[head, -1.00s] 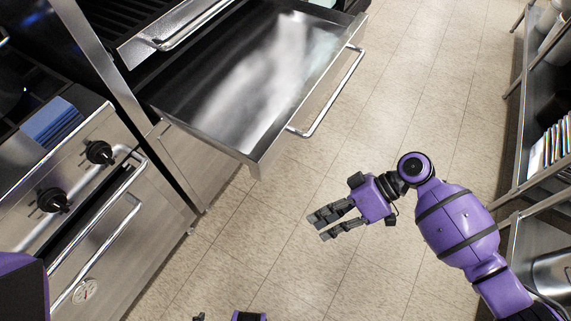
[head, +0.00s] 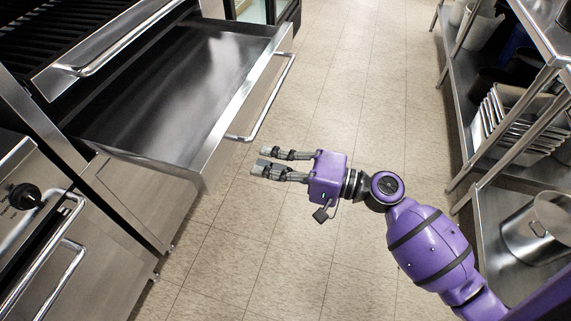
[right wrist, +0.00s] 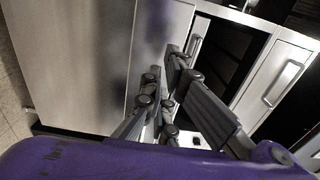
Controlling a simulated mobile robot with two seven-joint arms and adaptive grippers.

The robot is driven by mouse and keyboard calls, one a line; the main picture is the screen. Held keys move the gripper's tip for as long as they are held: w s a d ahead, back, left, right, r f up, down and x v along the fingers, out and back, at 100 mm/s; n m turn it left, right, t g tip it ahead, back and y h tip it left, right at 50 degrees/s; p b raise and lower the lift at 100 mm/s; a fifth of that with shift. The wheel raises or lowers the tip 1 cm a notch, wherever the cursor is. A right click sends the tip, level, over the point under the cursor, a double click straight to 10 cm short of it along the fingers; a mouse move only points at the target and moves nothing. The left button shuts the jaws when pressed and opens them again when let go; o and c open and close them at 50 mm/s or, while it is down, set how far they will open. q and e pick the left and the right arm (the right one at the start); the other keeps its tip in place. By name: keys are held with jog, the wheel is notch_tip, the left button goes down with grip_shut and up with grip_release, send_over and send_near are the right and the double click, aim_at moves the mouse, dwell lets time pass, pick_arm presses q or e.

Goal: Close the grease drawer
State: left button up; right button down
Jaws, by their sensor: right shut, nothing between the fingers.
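The grease drawer (head: 130,143) is a wide, shallow steel tray, pulled far out from under the grill in the head view. Its bar handle (head: 272,103) runs along the front face. My right gripper (head: 262,163) is shut and empty, just in front of the drawer's near front corner and close to the near end of the handle. It points left toward the drawer and does not appear to touch it. In the right wrist view, the gripper's fingers (right wrist: 175,100) reach forward with steel panels beyond them. My left gripper is not in view.
A range with knobs and an oven handle (head: 55,260) stands at the lower left. A steel shelf rack with stacked trays (head: 505,125) and a pot (head: 540,228) lines the right side. The tiled floor (head: 340,80) between them is clear.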

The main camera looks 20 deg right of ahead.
aim_at(115, 132)
jog(key=p+x, duration=0.1)
jog(key=x, duration=0.5)
jog(key=shift+w, duration=0.1)
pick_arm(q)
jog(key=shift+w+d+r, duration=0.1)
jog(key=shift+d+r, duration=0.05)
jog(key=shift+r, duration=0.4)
pick_arm(e)
jog(key=shift+w+a, duration=0.25)
jog(key=shift+a, duration=0.25)
